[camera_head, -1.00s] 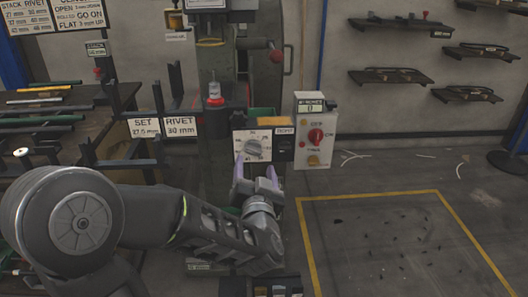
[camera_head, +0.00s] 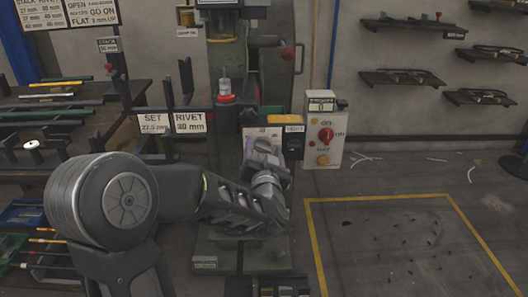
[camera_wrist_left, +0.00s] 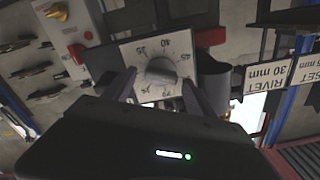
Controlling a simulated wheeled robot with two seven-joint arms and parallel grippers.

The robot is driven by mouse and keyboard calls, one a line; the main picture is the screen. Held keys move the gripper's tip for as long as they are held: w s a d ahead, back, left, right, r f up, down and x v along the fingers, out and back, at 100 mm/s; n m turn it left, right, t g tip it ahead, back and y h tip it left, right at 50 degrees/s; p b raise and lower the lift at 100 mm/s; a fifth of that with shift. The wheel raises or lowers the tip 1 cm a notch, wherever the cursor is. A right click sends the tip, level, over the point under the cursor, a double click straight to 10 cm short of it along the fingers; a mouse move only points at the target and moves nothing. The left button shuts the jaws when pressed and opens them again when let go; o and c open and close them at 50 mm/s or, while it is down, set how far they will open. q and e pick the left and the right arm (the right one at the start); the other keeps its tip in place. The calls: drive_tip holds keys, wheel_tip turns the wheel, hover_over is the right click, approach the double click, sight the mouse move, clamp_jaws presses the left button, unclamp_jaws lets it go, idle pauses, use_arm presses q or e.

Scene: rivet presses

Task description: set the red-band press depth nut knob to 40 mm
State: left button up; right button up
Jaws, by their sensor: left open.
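The depth nut knob (camera_wrist_left: 161,71) is a round grey knob on a white dial plate (camera_wrist_left: 150,93) with numbers around it. In the left wrist view a 40 shows near the plate's top edge; I cannot read the knob's setting surely. In the head view the knob (camera_head: 263,144) is partly covered by my left gripper (camera_head: 264,152). My left gripper is open, its two fingers (camera_wrist_left: 159,78) on either side of the knob, with gaps showing. The press (camera_head: 223,98) with a red band stands above and left of the dial. My right gripper is not seen.
A switch box (camera_head: 323,130) with a red knob stands right of the dial. Signs reading SET 27.5 mm (camera_head: 154,124) and RIVET 30 mm (camera_head: 188,123) hang left. A rack of rods (camera_head: 50,105) fills the left side. The yellow-outlined floor (camera_head: 400,240) is mostly clear.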

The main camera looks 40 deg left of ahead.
use_arm(q)
drive_tip(key=shift+w+a, duration=0.1)
drive_tip(key=shift+w, duration=0.05)
drive_tip(key=shift+c, duration=0.4)
drive_tip(key=c, duration=1.3)
